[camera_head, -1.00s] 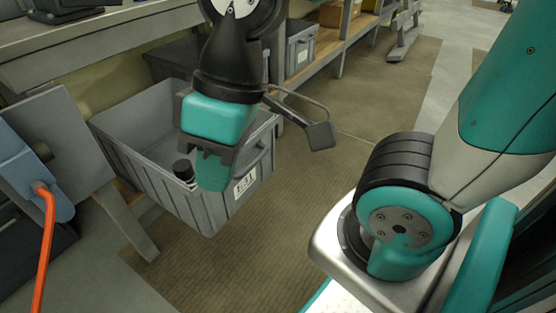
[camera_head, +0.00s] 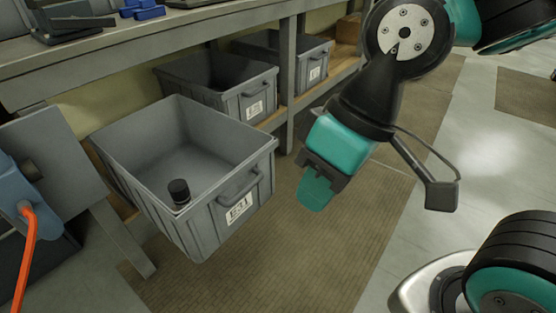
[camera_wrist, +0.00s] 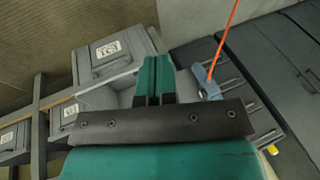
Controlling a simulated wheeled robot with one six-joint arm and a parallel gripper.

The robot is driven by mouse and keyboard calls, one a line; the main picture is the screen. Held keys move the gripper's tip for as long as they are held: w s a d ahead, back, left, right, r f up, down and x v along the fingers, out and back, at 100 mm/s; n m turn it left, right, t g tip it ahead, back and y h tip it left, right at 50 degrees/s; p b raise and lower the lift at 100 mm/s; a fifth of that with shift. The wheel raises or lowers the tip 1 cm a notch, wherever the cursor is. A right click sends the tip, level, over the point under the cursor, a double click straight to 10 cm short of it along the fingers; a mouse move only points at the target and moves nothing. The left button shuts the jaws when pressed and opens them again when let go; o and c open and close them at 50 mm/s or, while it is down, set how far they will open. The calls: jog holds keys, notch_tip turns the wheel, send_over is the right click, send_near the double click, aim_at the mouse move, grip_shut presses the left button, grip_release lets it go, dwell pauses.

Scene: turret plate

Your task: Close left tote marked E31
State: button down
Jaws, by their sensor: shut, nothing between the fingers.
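The grey tote marked E31 (camera_head: 205,236) juts out from under the workbench in the head view, its open top facing up. A small black cylinder (camera_head: 179,192) is inside it. Its front carries a handle and a white label. My gripper (camera_head: 314,193) is to the right of the tote's front, apart from it, shut and empty, pointing down. In the wrist view the tote (camera_wrist: 118,52) shows at upper left with its label upside down, and my gripper's shut fingers (camera_wrist: 155,75) overlap the tote's opening in the picture.
Two other grey totes, one nearer (camera_head: 259,112) and one farther (camera_head: 313,76), sit on the shelf under the workbench (camera_head: 150,43). A blue device with an orange cable (camera_head: 28,250) is at the left. The brown mat (camera_head: 330,255) in front is clear.

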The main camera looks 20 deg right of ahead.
jog(key=w+a+f+m+t+y, duration=0.2)
jog(key=w+a+f+m+y, duration=0.15)
jog(key=w+f, duration=0.35)
jog(key=m+t+h+b, duration=0.1)
jog(key=m+t, duration=0.7)
jog(key=m, duration=0.7)
send_near(240, 168)
jog(key=shift+h, duration=0.25)
jog(key=p+x, duration=0.1)
jog(key=x, duration=0.5)
jog(key=shift+s+a+f+p, duration=0.1)
jog(key=shift+a+f+p, duration=0.15)
jog(key=shift+p, duration=0.15)
jog(key=shift+w+a, duration=0.15)
jog(key=shift+w, duration=0.25)
